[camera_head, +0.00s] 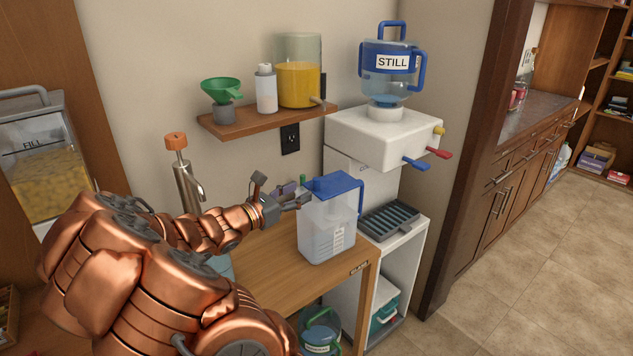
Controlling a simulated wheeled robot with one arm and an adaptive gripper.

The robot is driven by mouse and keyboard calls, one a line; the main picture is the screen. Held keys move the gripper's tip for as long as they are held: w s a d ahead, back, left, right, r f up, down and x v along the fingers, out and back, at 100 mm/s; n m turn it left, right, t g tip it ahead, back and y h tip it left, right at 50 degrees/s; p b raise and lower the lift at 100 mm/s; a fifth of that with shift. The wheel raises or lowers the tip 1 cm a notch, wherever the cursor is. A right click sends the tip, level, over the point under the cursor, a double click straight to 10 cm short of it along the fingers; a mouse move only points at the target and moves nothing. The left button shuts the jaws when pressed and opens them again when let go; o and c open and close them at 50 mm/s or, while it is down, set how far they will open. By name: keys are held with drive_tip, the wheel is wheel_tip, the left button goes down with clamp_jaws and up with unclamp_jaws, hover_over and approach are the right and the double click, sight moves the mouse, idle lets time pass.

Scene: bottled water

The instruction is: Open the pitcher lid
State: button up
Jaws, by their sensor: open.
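One finger stands raised and the other reaches close to the lid. I cannot tell whether it touches. Nothing shows between the fingers.
A white water dispenser (375,139) with a blue bottle (389,70) stands right of the pitcher, above a drip tray (390,222). A wall shelf (240,124) holds a funnel, a white bottle and a yellow-filled container. A tap (188,180) stands behind my arm. Counter (270,262) in front is clear.

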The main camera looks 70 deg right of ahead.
sight(314, 183)
drive_tip(key=shift+n, duration=0.5)
drive_tip(key=shift+w+d+f+p+x, duration=0.1)
drive_tip(key=shift+w+p+x, duration=0.15)
drive_tip(key=shift+x, duration=1.15)
drive_tip(key=shift+w+d+f+p+x, duration=0.1)
drive_tip(key=shift+p+x, duration=0.3)
drive_tip(key=shift+x, duration=1.05)
drive_tip(key=shift+w+f+p+x, duration=0.1)
drive_tip(key=shift+w+p+x, duration=0.15)
drive_tip(key=shift+x, duration=1.15)
drive_tip(key=shift+s, duration=0.1)
clamp_jaws()
drive_tip(key=shift+d, duration=0.15)
